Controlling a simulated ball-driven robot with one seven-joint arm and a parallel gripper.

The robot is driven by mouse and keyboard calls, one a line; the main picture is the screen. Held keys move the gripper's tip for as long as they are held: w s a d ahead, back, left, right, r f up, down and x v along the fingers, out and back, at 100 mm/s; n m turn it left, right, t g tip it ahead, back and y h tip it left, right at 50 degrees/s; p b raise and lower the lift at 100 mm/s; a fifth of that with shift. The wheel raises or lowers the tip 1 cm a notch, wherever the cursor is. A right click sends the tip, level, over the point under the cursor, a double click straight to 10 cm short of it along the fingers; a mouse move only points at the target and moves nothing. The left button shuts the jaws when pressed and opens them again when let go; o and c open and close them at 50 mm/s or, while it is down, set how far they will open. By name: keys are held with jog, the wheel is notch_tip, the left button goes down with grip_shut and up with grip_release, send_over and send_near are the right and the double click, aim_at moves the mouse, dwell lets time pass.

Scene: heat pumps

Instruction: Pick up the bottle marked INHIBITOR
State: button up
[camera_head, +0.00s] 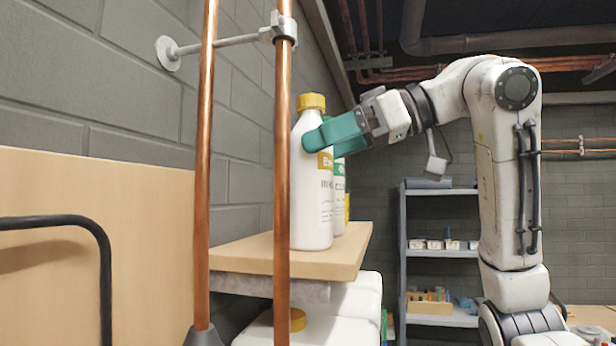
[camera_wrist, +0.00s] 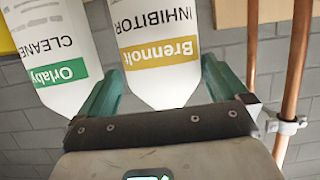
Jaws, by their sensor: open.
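The INHIBITOR bottle (camera_head: 312,215) is white with a yellow cap and a gold Brennolt label. It stands upright on a wooden shelf (camera_head: 240,255). My gripper (camera_head: 331,135) is open, its green fingers at the bottle's upper part below the cap. In the wrist view the INHIBITOR bottle (camera_wrist: 158,48) appears upside down, between the two fingers of my gripper (camera_wrist: 163,72). I cannot tell whether they touch it. A white CLEANER bottle (camera_wrist: 52,45) with a green Orlaby label is close beside it, on the outer side of the left finger.
Two vertical copper pipes (camera_head: 204,150) stand in front of the shelf; the nearer-right pipe (camera_head: 283,130) passes close to the bottle's left side. A pipe bracket (camera_head: 230,42) is fixed to the grey block wall. White containers (camera_head: 345,325) sit below. A grey rack (camera_head: 441,250) stands farther back.

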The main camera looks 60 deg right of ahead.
aim_at(299, 158)
jog(key=shift+f+p+x, duration=0.15)
jog(key=shift+p+x, duration=0.45)
jog(key=shift+x, duration=0.7)
jog(key=shift+f+p+x, duration=0.1)
jog(key=shift+p+x, duration=0.45)
jog(key=shift+x, duration=0.8)
jog(key=shift+s+a, duration=0.1)
jog(key=shift+s, duration=0.05)
jog(key=shift+c, duration=0.2)
jog(key=c, duration=1)
jog(key=shift+r, duration=0.1)
jog(key=shift+c, duration=0.6)
jog(key=shift+r, duration=0.1)
